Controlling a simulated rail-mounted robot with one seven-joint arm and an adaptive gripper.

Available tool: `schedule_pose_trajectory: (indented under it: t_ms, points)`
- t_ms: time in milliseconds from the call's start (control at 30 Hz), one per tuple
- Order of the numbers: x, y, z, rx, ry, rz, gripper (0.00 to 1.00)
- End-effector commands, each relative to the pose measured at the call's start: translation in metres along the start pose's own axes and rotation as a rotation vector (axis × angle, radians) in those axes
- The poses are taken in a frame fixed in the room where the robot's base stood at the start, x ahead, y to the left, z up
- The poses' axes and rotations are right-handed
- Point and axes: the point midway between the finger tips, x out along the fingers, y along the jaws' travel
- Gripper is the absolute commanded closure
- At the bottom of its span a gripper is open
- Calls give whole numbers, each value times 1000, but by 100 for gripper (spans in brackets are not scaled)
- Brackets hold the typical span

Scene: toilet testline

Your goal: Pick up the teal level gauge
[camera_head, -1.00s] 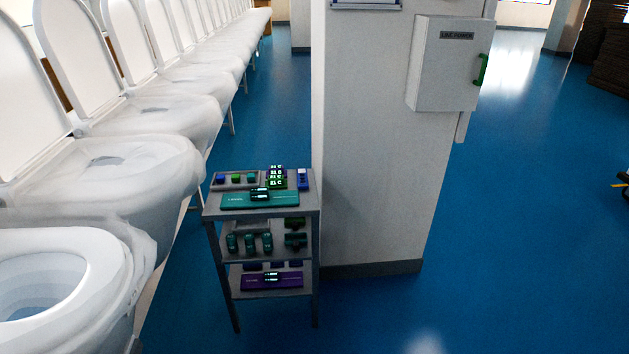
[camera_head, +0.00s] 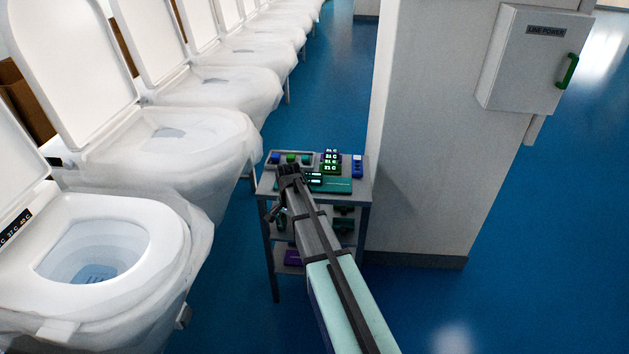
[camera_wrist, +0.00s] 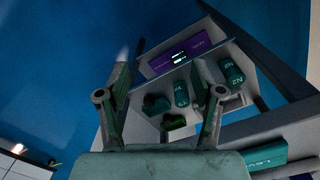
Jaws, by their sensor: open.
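The teal level gauge (camera_head: 338,185) is a long flat bar with a small lit display, lying on the top shelf of the grey cart. My arm hides its left part in the head view. Its lettered teal side also shows at the lower right in the wrist view (camera_wrist: 266,154). My gripper (camera_wrist: 162,80) is open and empty, apart from the gauge. It points down past the cart's top toward the lower shelves. In the head view it is a small dark shape (camera_head: 276,211) at the cart's left side.
The grey cart (camera_head: 365,192) also bears stacked lit displays (camera_head: 331,161), a tray of small blocks and a blue-white item (camera_head: 357,165). Teal cylinders (camera_wrist: 181,93) and a purple gauge (camera_wrist: 180,53) sit below. Toilets (camera_head: 95,240) stand left; a white pillar (camera_head: 425,150) stands right.

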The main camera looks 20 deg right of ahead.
Motion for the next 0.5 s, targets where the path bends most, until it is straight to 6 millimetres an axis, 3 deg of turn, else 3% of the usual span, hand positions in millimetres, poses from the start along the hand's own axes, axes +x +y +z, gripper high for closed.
schedule_pose_trajectory:
  t_ms: [33, 233, 400, 500]
  points:
    - [-30, -23, -34, 107, 8, -13, 33]
    - [-138, -58, -129, 584, 11, -28, 33]
    - [-206, -65, -180, 883, 7, -30, 33]
    - [-227, -64, -194, 979, 5, -30, 33]
